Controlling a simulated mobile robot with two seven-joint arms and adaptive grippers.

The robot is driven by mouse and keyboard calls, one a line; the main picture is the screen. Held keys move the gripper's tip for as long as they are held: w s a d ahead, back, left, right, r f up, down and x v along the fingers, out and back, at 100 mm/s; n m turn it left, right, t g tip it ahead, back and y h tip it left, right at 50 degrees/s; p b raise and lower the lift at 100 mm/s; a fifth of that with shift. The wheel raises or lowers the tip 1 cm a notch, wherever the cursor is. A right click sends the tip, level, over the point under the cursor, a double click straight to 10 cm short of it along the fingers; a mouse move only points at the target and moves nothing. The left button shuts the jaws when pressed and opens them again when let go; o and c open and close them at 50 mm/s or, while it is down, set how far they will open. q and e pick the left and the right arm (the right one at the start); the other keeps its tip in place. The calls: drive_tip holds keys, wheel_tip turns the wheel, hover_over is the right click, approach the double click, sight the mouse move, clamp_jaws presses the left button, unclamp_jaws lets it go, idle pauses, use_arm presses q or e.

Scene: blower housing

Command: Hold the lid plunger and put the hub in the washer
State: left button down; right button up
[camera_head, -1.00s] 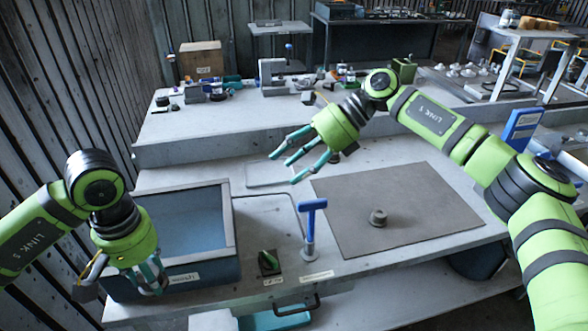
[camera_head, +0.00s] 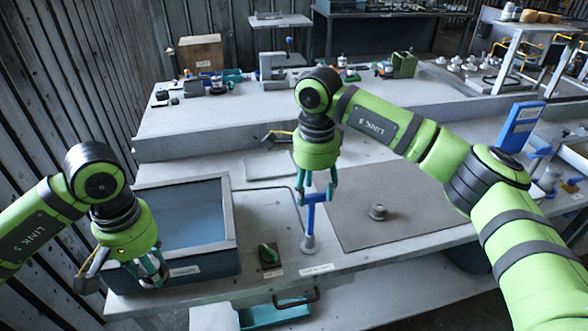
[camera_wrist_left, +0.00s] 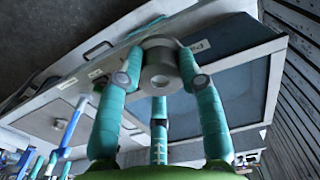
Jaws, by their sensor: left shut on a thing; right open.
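The hub, a grey ring with a round hole (camera_wrist_left: 160,66), is held between the fingers of my left gripper (camera_wrist_left: 160,75). The lid plunger, a blue T-handle on a grey foot (camera_head: 309,220), stands upright on the bench right of the washer. My right gripper (camera_head: 315,192) is open and points down at the plunger's handle; contact cannot be told.
A similar grey part (camera_head: 377,211) sits on the dark mat (camera_head: 420,205). A drawer handle (camera_head: 296,298) shows on the bench front. A raised shelf (camera_head: 220,125) with parts runs behind.

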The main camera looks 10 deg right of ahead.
sight(312, 204)
wheel_tip(312, 204, down, 6)
drive_tip(key=shift+r, duration=0.1)
drive_tip(key=shift+c, duration=0.4)
clamp_jaws()
